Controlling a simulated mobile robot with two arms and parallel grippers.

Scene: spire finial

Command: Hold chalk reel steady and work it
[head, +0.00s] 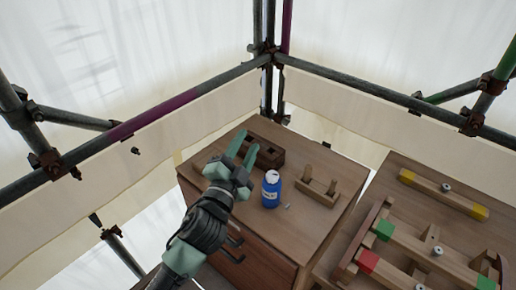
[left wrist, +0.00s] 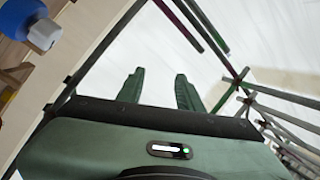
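I cannot pick out a chalk reel for certain in either view. A blue bottle with a white cap (head: 271,190) stands upright on the wooden cabinet (head: 277,230). Its blue body and white top also show at the upper left of the left wrist view (left wrist: 42,36). My left gripper (head: 245,153) is above the cabinet's left part, left of the bottle and apart from it. Its two green fingers are spread with nothing between them, as the left wrist view also shows (left wrist: 160,88). My right gripper is in neither view.
A dark wooden block with recesses (head: 266,151) sits behind my left gripper, partly hidden. A bench at right (head: 400,162) carries beams with coloured parts. Scaffold tubes (head: 170,104) run around behind.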

